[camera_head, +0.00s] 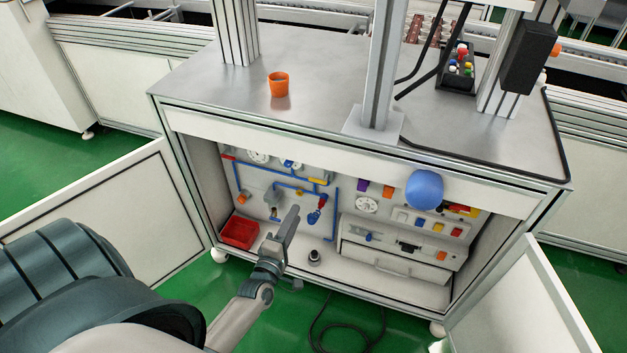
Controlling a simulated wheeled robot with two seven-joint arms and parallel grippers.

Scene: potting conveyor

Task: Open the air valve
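The open cabinet under the metal table holds a panel with blue air lines (337,205). A valve with a blue body and red top (314,215) sits on the lines, right of my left gripper. A smaller valve with a red part (274,214) is on the left side of the gripper. I cannot tell which is the air valve or how its handle is turned. My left gripper (291,215) reaches in front of the panel and hides part of it. It looks apart from both valves, but depth is unclear. Its finger gap is not clear. My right gripper is out of view.
A red bin (239,232) and a small dark cylinder (314,257) stand on the cabinet floor. A blue rounded object (424,190) overlaps the upper edge. Open doors (114,211) flank the cabinet. An orange cup (279,84) stands on the tabletop (215,90). A cable lies below.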

